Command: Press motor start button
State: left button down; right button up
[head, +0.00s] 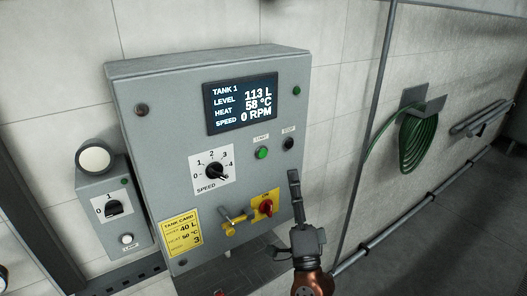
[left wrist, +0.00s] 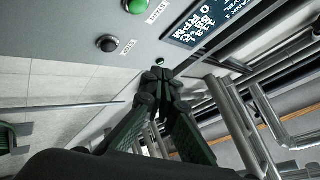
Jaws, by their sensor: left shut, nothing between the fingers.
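The green start button (head: 262,153) sits on the grey control box (head: 150,130), below the screen (head: 241,104). The black stop button (head: 288,144) is just right of it. My left gripper (head: 294,175) is shut and empty, its fingers pointing up in front of the box's lower right, below the stop button in the picture. The left wrist view shows the green button (left wrist: 135,5) at the top edge, the black button (left wrist: 107,43) below it, and the shut fingertips (left wrist: 158,75) apart from both. The screen reads TANK 1, 113 L, 58 °C, 0 RPM.
A speed dial (head: 214,170), a red rotary switch (head: 266,208) on a yellow plate and a yellow tank card (head: 181,234) are on the box. A smaller switch box (head: 113,207) stands left. A green hose (head: 418,142) hangs on the right wall.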

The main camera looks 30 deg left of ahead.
aim_at(262, 153)
pick_arm(q)
jog(key=shift+s+r+y, duration=0.35)
jog(key=shift+s+y, duration=0.05)
jog(key=shift+w+a, duration=0.1)
jog(key=shift+a, duration=0.05)
jog(key=w+a, duration=0.1)
jog(key=a, duration=0.1)
jog(key=w+a, duration=0.1)
jog(key=a, duration=0.2)
jog(key=w+a+p, duration=0.1)
jog(key=a, duration=0.2)
jog(key=shift+w, duration=0.15)
dwell(0.4)
dwell(0.9)
jog(key=shift+a, duration=0.15)
